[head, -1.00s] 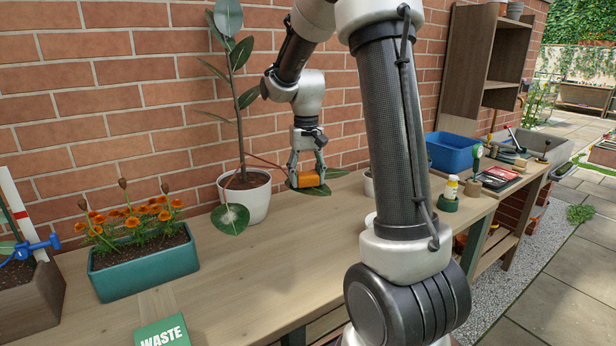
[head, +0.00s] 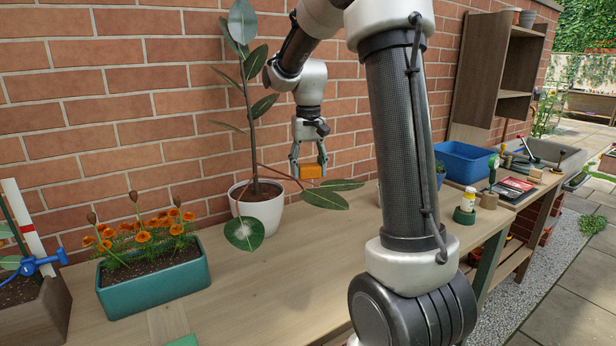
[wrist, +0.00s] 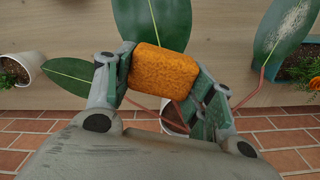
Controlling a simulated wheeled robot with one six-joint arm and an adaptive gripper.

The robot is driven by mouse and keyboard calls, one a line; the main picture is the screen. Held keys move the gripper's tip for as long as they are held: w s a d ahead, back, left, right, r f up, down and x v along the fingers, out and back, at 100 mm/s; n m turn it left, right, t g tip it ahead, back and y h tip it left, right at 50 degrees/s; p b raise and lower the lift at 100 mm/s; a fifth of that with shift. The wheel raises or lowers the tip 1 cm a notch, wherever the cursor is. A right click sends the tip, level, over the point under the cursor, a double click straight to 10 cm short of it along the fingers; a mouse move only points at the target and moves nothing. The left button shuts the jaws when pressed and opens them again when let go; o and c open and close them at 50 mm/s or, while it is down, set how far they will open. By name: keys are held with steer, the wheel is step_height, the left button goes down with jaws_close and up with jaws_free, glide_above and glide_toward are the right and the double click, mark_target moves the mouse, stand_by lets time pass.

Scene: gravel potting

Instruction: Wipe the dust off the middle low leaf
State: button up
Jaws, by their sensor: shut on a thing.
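My gripper (head: 309,163) is shut on an orange sponge (head: 312,171), which also shows between the fingers in the wrist view (wrist: 162,74). The sponge is above the middle low leaf (head: 325,199), with a small gap in the head view. In the wrist view, the sponge hides part of that leaf (wrist: 150,18); its visible surface looks clean green. The left low leaf (head: 244,234) has a whitish dust patch, clear in the wrist view (wrist: 285,30). The right low leaf (head: 343,185) looks clean. The plant stands in a white pot (head: 262,213).
A teal planter of orange flowers (head: 155,284) stands left of the pot. A brick wall (head: 120,120) rises close behind. A blue bin (head: 465,162) and small bottles are at the right. The bench front (head: 275,300) is clear.

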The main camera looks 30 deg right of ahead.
steer(key=shift+r, duration=1.85)
